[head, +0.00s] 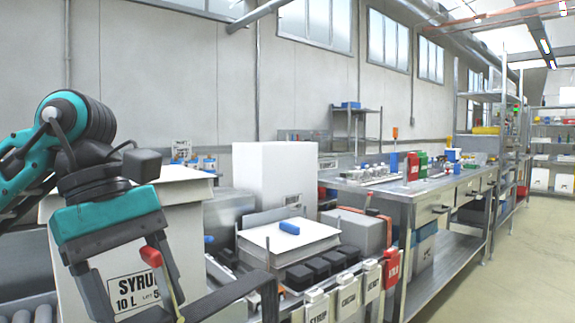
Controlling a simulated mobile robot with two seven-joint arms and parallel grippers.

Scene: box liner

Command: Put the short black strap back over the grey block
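My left gripper (138,298) hangs at the lower left in the head view, in front of a white syrup carton. Its two fingers stand apart with the carton's label showing between them, and I see nothing held. The fingertips are near or past the bottom edge. A plain grey block (362,232) sits on the bench beyond, right of a row of black blocks. It is well apart from my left gripper. I cannot make out the short black strap for certain. My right gripper is not in view.
A white box with a flat lid (288,240) carries a small blue block (289,228). Black blocks (318,268) and labelled holders (347,296) line the bench front. A dark angular bar (235,292) crosses the bottom. A steel table (405,190) stands right; floor beyond is clear.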

